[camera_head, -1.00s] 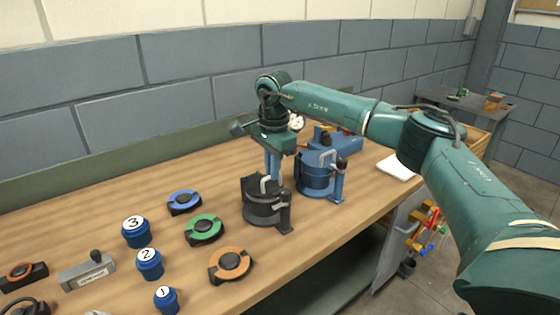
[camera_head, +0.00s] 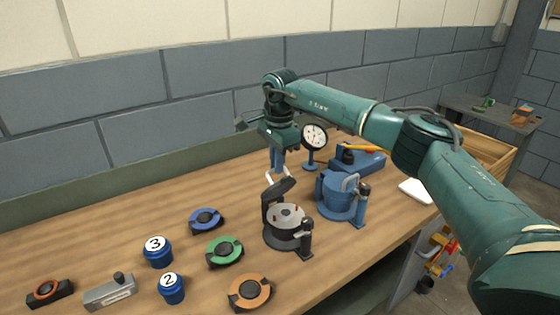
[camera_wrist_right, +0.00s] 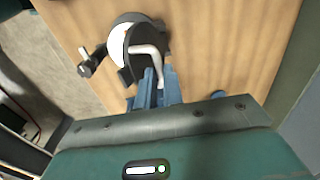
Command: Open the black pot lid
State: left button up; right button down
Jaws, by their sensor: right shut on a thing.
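The black pot (camera_head: 287,236) stands on the wooden bench, and its top is uncovered, showing a light round inside. Its black lid (camera_head: 281,188) is tilted up steeply at the pot's back edge. My right gripper (camera_head: 277,170) is above the lid and shut on its pale bent handle. In the right wrist view, the blue fingers (camera_wrist_right: 155,90) close on the handle (camera_wrist_right: 146,52), with the dark lid (camera_wrist_right: 130,45) partly covering the pale pot inside. My left gripper is not in view.
A blue pot (camera_head: 340,198) with its lid down stands close on the right. A dial gauge (camera_head: 314,138) stands behind. Blue, green (camera_head: 225,252) and orange rings and numbered blue knobs (camera_head: 158,252) lie to the left and front.

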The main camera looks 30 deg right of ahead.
jog(key=shift+w+a+f, duration=0.2)
jog(key=shift+f, duration=0.3)
jog(key=c, duration=1.9)
grip_release()
jog(key=shift+w, duration=0.1)
jog(key=shift+o, duration=0.7)
jog(key=shift+w+f, duration=0.15)
jog(key=shift+o, duration=1.2)
jog(key=shift+r, duration=0.2)
notch_tip(320, 180, up, 13)
jog(key=b, duration=0.1)
jog(key=shift+s+r, duration=0.15)
jog(key=shift+s, duration=0.3)
jog(key=shift+d, duration=0.1)
